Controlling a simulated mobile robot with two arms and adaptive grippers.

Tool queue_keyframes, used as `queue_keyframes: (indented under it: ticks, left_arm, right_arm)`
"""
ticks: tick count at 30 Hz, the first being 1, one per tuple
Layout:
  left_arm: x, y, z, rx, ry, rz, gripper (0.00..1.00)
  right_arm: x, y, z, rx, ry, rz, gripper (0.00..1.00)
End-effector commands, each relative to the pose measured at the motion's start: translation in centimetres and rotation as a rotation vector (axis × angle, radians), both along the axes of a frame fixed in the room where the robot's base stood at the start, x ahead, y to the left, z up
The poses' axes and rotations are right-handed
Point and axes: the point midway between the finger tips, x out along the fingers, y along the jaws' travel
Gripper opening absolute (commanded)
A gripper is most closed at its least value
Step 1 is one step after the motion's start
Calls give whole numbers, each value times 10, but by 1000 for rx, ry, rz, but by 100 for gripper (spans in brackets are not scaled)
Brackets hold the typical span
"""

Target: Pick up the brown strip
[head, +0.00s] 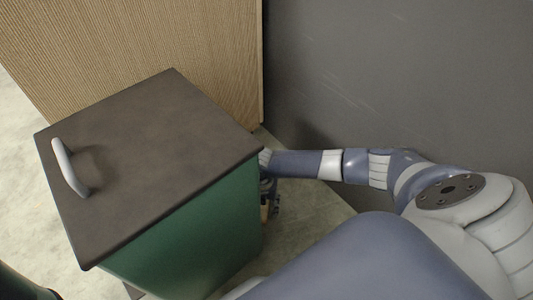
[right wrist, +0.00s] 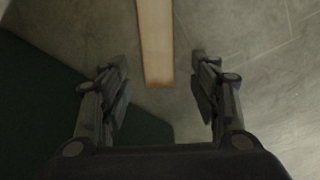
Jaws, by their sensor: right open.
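The brown strip (right wrist: 155,42) is a light brown, flat, narrow piece. In the right wrist view it runs from the top edge down to a squared end between the fingers of my right gripper (right wrist: 160,78). The fingers are open, one on each side of the strip's end, with gaps on both sides. In the head view my right gripper (head: 271,192) is low beside the right side of the cabinet and partly hidden by it. A small brown bit (head: 265,211) shows there, probably the strip. My left gripper is not in view.
A green cabinet with a dark brown top (head: 150,150) and a pale handle (head: 70,168) stands left of my right arm. A ribbed wooden panel (head: 150,45) and a grey wall (head: 390,70) are behind. Pale floor (head: 310,205) shows right of the cabinet.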

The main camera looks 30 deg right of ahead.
Motion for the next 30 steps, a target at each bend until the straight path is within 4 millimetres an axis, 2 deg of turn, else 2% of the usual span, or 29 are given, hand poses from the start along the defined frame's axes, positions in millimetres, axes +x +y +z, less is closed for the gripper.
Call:
queue_keyframes:
  ticks: [1, 2, 7, 30]
  left_arm:
    - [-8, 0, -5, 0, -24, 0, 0]
    - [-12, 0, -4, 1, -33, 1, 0]
    - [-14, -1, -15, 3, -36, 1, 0]
    - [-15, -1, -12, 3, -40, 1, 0]
  right_arm:
    - [1, 1, -11, -1, -1, 0, 57]
    - [1, 2, -13, -1, -1, 1, 57]
    - [1, 2, -29, -1, -1, 0, 57]
    - [0, 2, -33, 0, 1, 0, 57]
